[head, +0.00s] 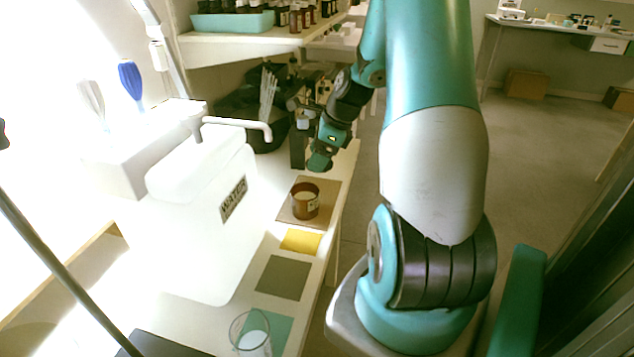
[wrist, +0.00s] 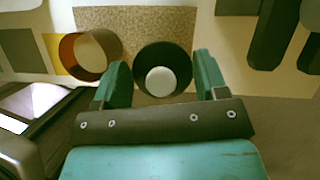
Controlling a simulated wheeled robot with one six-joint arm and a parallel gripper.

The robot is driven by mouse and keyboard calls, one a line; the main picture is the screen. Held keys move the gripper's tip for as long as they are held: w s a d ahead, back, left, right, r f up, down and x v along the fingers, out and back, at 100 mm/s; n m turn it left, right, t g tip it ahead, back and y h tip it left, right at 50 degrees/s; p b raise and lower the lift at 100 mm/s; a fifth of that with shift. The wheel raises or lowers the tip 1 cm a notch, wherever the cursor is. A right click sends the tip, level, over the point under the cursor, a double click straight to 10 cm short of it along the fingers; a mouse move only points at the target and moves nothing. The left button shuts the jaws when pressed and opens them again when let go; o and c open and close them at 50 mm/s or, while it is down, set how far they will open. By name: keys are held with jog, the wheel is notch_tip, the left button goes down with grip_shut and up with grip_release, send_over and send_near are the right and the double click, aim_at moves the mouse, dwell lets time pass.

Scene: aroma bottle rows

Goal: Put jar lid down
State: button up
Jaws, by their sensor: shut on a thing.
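My gripper (head: 321,158) is above the white counter, beyond the brown jar (head: 305,201). In the wrist view its two teal fingers (wrist: 161,60) are on either side of a dark round lid (wrist: 178,57) with a pale round centre, and are shut on it. The lid cannot be made out in the head view. The jar stands upright and open on a tan mat (head: 328,188), with pale stuff inside. In the wrist view the jar (wrist: 68,55) is left of the lid, and the speckled mat (wrist: 130,20) shows behind both.
A white water tank (head: 200,235) stands left of the mats. Yellow (head: 301,241), olive (head: 283,277) and teal mats (head: 283,325) lie along the counter; a clear glass (head: 250,335) is at the teal one. A black bin (head: 240,110) stands behind the tank.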

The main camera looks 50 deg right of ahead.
jog(key=shift+f+b, duration=0.45)
jog(key=shift+f, duration=2.85)
jog(key=o, duration=0.9)
jog(key=shift+f, duration=0.1)
jog(key=p+v, duration=0.2)
jog(key=v, duration=1)
